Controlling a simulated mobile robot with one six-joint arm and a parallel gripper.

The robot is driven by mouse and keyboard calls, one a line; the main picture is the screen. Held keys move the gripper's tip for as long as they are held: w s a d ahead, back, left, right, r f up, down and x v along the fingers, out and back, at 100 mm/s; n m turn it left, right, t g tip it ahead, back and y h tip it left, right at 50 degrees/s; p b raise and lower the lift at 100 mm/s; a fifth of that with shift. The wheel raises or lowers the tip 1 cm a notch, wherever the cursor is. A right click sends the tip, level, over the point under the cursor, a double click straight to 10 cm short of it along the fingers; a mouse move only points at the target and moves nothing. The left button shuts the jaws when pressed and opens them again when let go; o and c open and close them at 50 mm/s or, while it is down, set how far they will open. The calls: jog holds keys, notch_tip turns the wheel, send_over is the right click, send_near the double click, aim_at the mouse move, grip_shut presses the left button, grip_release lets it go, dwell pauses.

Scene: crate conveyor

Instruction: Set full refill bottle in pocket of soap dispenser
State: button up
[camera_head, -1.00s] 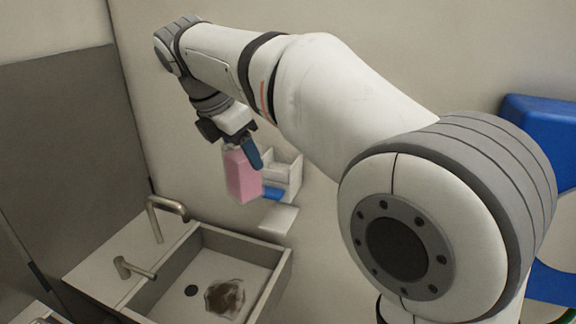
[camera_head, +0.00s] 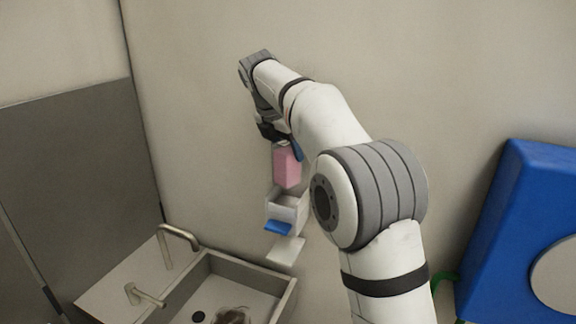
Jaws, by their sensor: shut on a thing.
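A pink refill bottle (camera_head: 287,167) hangs upright in my gripper (camera_head: 284,142), which is shut on its top. The soap dispenser (camera_head: 287,207) is a white open-topped box on the wall with a blue lever (camera_head: 278,227) at its front. The bottle is above the dispenser's open pocket in this view. I cannot tell whether its lower end is just over the opening or slightly in front of or behind it. My arm hides part of the wall to the right of the bottle.
A white ledge (camera_head: 286,250) juts out below the dispenser. A sink (camera_head: 217,263) with a brown stain and two taps (camera_head: 178,236) stands at lower left. A large blue object (camera_head: 518,205) is at the right. The wall left of my arm is clear.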

aim_at(289, 172)
notch_tip(289, 172, down, 3)
jog(key=shift+f, duration=0.2)
jog(key=shift+a+x, duration=0.15)
jog(key=shift+x, duration=0.7)
jog(key=shift+a+x, duration=0.15)
jog(key=shift+x, duration=0.75)
jog(key=shift+s+f, duration=0.15)
jog(key=shift+s, duration=0.1)
jog(key=shift+f, duration=0.15)
jog(key=o, duration=1.2)
jog(key=shift+c, duration=0.2)
